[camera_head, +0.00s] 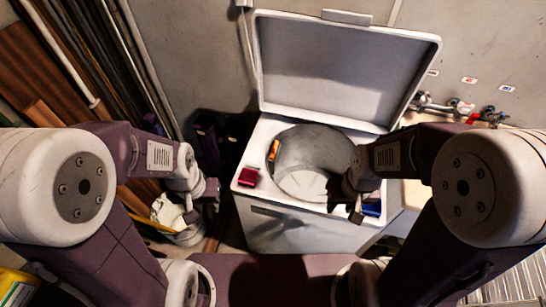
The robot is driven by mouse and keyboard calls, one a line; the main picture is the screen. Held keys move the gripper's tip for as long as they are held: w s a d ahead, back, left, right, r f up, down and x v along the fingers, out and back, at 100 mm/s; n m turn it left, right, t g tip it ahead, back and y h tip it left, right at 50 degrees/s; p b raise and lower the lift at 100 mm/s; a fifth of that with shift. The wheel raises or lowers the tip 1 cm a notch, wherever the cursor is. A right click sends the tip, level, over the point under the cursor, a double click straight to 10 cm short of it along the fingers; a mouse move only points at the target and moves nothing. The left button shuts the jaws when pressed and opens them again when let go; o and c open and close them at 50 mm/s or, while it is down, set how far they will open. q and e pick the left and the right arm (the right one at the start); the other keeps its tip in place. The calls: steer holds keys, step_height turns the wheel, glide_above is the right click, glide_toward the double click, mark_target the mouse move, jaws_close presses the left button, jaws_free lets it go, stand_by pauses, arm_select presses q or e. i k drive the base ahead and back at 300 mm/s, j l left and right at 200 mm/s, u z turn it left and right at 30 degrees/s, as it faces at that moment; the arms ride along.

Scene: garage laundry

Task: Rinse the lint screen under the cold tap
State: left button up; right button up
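Taps (462,107) stick out of the wall at the right, with small red-marked and blue-marked labels above them; one has a red handle. I cannot tell which is the cold one. A small orange piece (273,150) shows on the inner left wall of the washer's round drum (310,150). I cannot make out the lint screen for certain. My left gripper (207,200) hangs left of the washer, apart from it. My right gripper (345,208) is over the washer's front right rim, near a blue object (371,208). Both fingers are too small and dark to read.
The white washer (300,230) stands in the middle with its lid (345,70) raised. A dark red block (248,177) lies on its left front corner. A bucket (183,225) with pale cloth stands on the floor at left. Boards and pipes lean at far left.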

mark_target(500, 115)
steer(key=z, duration=1.8)
steer(key=l+u, duration=0.25)
steer(key=l, duration=0.35)
steer(key=k+l+u, duration=0.2)
steer(key=l, duration=0.35)
steer(key=i+l+u, duration=0.15)
steer(key=l, duration=0.2)
steer(key=i+l+u, duration=0.15)
steer(key=l, duration=0.2)
steer(key=i+l+u, duration=0.2)
steer(key=l, duration=0.2)
steer(key=i+l+u, duration=0.15)
steer(key=l, duration=0.25)
steer(key=l+u, duration=0.15)
steer(key=l, duration=0.25)
steer(key=i+l+u, duration=0.2)
steer(key=i+l, duration=0.15)
steer(key=i+l+u, duration=0.25)
steer(key=l, duration=0.2)
